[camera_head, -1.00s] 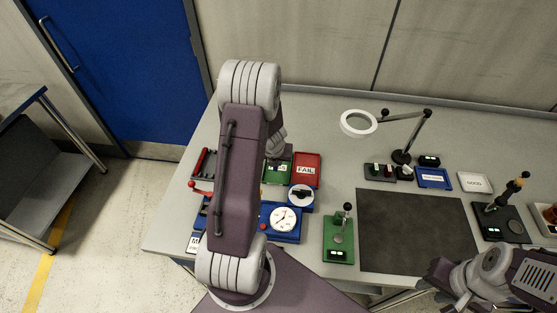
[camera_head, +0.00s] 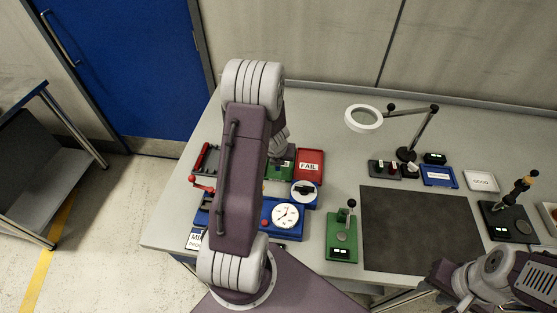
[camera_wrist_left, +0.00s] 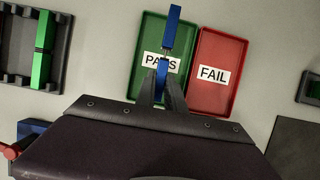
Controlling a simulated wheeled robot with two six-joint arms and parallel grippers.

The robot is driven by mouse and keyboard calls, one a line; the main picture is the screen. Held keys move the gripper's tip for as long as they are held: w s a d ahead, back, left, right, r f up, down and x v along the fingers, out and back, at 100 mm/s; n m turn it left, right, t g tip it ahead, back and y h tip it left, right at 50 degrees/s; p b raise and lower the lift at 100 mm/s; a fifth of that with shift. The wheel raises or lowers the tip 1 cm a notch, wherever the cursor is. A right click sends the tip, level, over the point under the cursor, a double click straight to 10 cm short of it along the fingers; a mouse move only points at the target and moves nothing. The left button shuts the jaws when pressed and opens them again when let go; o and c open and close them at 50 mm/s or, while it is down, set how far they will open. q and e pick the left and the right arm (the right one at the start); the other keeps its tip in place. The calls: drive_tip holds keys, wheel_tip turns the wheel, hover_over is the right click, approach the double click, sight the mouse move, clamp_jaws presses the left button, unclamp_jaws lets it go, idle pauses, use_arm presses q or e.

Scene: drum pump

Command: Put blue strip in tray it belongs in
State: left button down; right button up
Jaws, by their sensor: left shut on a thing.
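The blue strip (camera_wrist_left: 172,28) is between the fingertips of my left gripper (camera_wrist_left: 162,88) in the left wrist view. It points away from me over the green PASS tray (camera_wrist_left: 147,33), its far end overlapping the tray's far rim. I cannot tell whether it touches the tray. The red FAIL tray (camera_wrist_left: 232,95) lies right beside the green one and also shows in the head view (camera_head: 309,167). My left arm hides its own fingertips in the head view. My right gripper (camera_head: 448,278) is at the lower right, away from the trays; its jaw opening is unclear.
A dark rack (camera_wrist_left: 20,78) with green strips (camera_wrist_left: 43,45) stands left of the trays. A blue dial gauge unit (camera_head: 286,217) and a green stand (camera_head: 341,240) are nearer the front. The dark mat (camera_head: 415,225) is clear. A ring magnifier (camera_head: 363,119) stands behind.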

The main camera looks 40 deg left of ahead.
use_arm(q)
drive_tip(key=shift+f, duration=0.15)
drive_tip(key=shift+f+b, duration=0.45)
drive_tip(key=shift+b, duration=0.2)
drive_tip(key=shift+f+b, duration=0.6)
drive_tip(key=shift+f+b, duration=0.5)
idle(0.8)
drive_tip(key=c, duration=1.3)
unclamp_jaws()
drive_tip(key=shift+c, duration=0.2)
